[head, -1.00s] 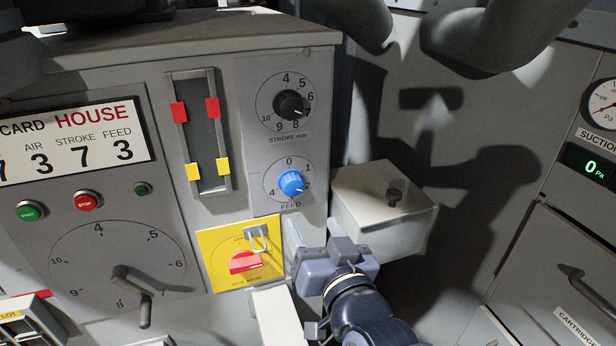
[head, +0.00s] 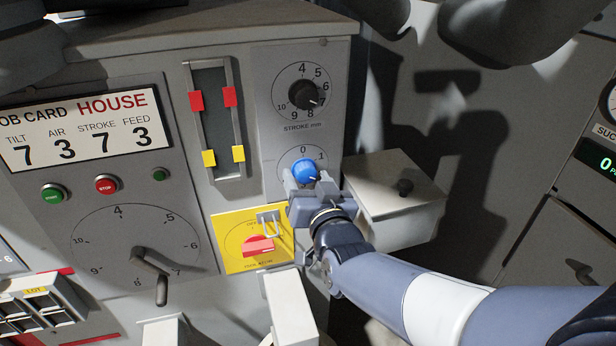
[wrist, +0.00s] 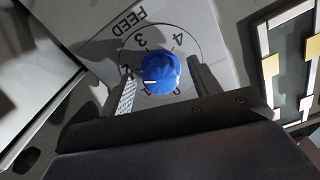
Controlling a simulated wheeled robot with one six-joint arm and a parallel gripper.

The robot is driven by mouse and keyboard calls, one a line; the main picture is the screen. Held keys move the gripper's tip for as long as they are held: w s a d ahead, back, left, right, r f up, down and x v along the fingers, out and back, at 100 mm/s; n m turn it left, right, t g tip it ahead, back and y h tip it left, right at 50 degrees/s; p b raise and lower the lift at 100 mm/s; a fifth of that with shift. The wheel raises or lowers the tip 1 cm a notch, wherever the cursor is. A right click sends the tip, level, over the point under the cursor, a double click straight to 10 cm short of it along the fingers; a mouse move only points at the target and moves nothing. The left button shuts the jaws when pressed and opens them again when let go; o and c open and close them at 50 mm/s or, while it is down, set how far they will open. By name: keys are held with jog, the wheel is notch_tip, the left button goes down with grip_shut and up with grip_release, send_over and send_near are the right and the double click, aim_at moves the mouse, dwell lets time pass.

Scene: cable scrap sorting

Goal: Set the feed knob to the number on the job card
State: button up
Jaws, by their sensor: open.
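The job card (head: 85,130) on the panel at left in the head view reads tilt 7, air 3, stroke 7, feed 3. The blue feed knob (head: 304,171) sits on its numbered dial at the panel's right side. In the wrist view the knob (wrist: 161,72) appears upside down, and its white mark points between 1 and 2. My gripper (head: 307,182) is open in front of the knob. In the wrist view its two fingers (wrist: 162,76) stand on either side of the knob, with gaps visible. The lower dial is partly hidden by my gripper in the head view.
The black stroke knob (head: 303,95) is just above. A yellow plate with a red switch (head: 258,246) and a hasp lies below left. A grey box (head: 395,205) with a black knob juts out at right. Slider tracks (head: 217,125) are to the left.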

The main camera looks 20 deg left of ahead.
jog(key=shift+w+a, duration=0.1)
jog(key=shift+w, duration=0.05)
jog(key=c, duration=1)
jog(key=shift+f+b, duration=0.1)
jog(key=shift+b, duration=0.35)
